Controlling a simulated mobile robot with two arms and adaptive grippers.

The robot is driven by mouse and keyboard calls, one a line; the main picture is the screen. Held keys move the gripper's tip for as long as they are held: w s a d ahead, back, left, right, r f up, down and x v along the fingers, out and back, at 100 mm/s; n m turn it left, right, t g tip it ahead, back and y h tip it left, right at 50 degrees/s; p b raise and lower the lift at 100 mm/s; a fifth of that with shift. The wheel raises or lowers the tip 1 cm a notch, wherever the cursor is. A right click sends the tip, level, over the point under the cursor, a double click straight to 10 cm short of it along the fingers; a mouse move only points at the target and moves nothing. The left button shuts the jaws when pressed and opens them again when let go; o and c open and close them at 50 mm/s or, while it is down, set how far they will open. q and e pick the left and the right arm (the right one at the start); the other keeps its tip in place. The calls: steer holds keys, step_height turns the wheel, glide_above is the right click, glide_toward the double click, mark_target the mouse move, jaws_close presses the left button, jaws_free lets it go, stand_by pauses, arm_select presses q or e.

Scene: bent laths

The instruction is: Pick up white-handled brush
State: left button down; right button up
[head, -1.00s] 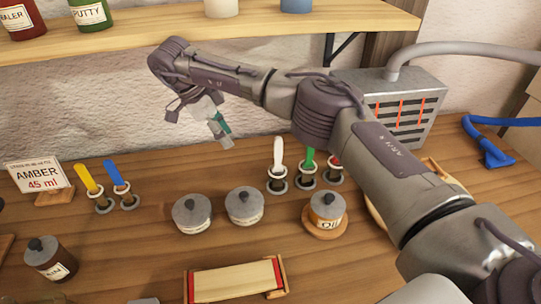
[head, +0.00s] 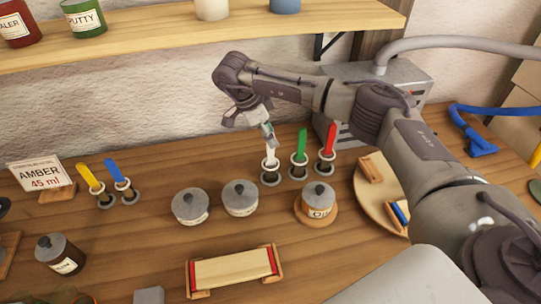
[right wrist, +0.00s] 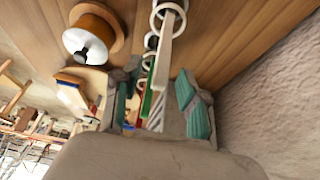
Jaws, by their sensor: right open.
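The white-handled brush (head: 270,157) stands upright in a small ring holder (head: 270,179) on the wooden bench. My right gripper (head: 267,136) is directly above it, open, with its fingers at the top of the white handle. In the right wrist view the white handle (right wrist: 163,52) runs down between the two open fingers with green pads (right wrist: 158,104). Whether a pad touches the handle cannot be told. My left gripper is in neither view.
A green-handled brush (head: 300,145) and a red-handled brush (head: 327,140) stand close to the right. Yellow (head: 90,178) and blue (head: 115,172) ones stand left. Lidded jars (head: 240,198) are in front; a wooden shelf (head: 200,40) is above.

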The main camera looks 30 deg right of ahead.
steer(key=shift+d+f, duration=0.25)
steer(key=shift+f, duration=0.25)
jaws_close()
steer(key=shift+a+r, duration=0.1)
steer(key=shift+r, duration=0.05)
